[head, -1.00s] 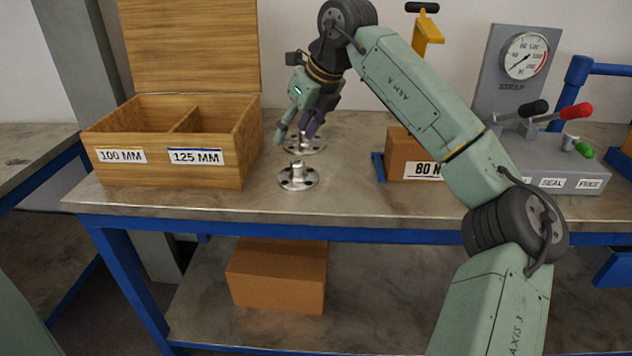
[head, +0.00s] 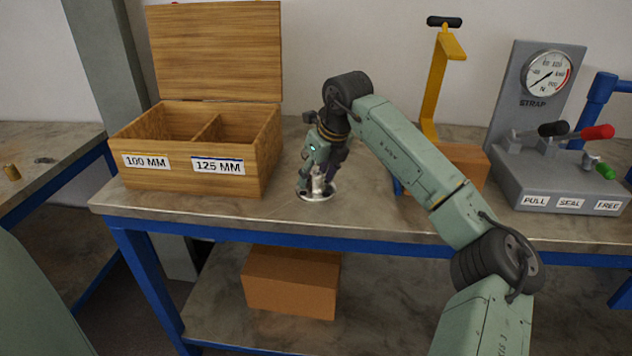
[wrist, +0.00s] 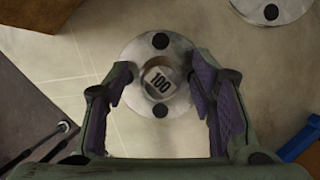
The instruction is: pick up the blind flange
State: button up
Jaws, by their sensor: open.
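A round metal blind flange (wrist: 160,118) with bolt holes and a raised hub marked 100 lies on the bench, seen from above in the wrist view. In the head view the same flange (head: 318,195) is partly hidden by my gripper (head: 318,184). My gripper (wrist: 162,85) is open, with one purple-padded finger on each side of the hub. I cannot tell whether the pads touch the hub. A second metal flange (wrist: 272,5) shows partly at the top right of the wrist view.
An open wooden box (head: 262,160) with two compartments, labelled 100 MM and 125 MM, stands left of the gripper. A cardboard box (head: 465,163) and a grey strap tool with gauge (head: 550,180) stand to the right. The bench front edge is close.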

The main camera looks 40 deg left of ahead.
jog(key=shift+f, duration=0.1)
jog(key=shift+c, duration=0.2)
grip_shut()
dwell(0.5)
